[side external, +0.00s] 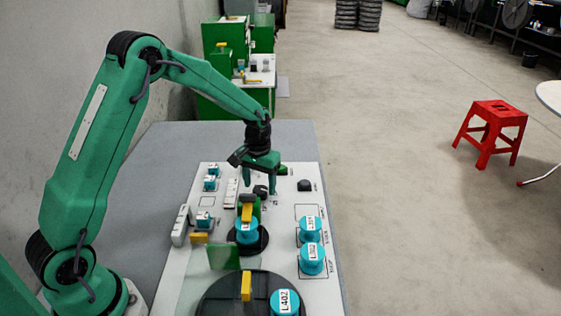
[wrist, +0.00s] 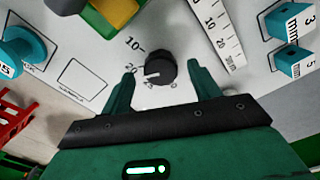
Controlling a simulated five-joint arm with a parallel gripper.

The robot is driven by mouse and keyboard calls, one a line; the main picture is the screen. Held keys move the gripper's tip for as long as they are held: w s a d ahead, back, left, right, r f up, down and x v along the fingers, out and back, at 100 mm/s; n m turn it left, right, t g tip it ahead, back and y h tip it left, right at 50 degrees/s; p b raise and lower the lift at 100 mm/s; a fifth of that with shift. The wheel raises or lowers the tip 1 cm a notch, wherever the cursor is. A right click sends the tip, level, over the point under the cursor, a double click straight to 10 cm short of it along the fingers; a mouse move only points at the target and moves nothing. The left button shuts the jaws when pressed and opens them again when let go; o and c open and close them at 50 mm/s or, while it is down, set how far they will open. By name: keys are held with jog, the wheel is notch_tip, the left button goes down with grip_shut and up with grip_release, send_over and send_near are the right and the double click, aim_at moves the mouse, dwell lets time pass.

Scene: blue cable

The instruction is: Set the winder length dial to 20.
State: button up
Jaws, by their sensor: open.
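The winder length dial is a black round knob (wrist: 160,70) with a white pointer line, on the white panel in the wrist view. The numbers 10 and 20 are printed to its left; smaller marks below it are hard to read. The pointer faces left and slightly down, near the 20 side; its exact setting is unclear. My gripper (wrist: 160,76) is open, with one finger on each side of the knob and gaps visible. In the side view my gripper (side external: 275,183) is low over the panel, by the dark dial (side external: 261,190).
A white ruler strip (wrist: 215,30) lies beside the dial, and teal blocks (wrist: 290,22) stand at the right. A teal spool (wrist: 22,50) is at the left. In the side view, teal labelled pieces (side external: 312,258) and a black button (side external: 304,185) stand on the panel.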

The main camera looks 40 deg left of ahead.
aim_at(260, 189)
notch_tip(260, 189, up, 6)
dwell(0.4)
jog(key=shift+s+d+r, duration=0.1)
jog(key=shift+s+r, duration=0.1)
jog(key=shift+r, duration=0.15)
jog(key=s+d+r+m+t, duration=0.1)
jog(key=s+d+r+t, duration=0.15)
jog(key=s+r, duration=0.55)
jog(key=s+d+r+m+t, duration=0.2)
jog(key=s+d+r, duration=0.1)
jog(key=s+r, duration=0.55)
jog(key=s+f+t, duration=0.1)
jog(key=s+f, duration=0.1)
jog(key=s, duration=0.7)
jog(key=shift+d+f+m, duration=0.15)
jog(key=shift+d+m, duration=0.15)
dwell(0.4)
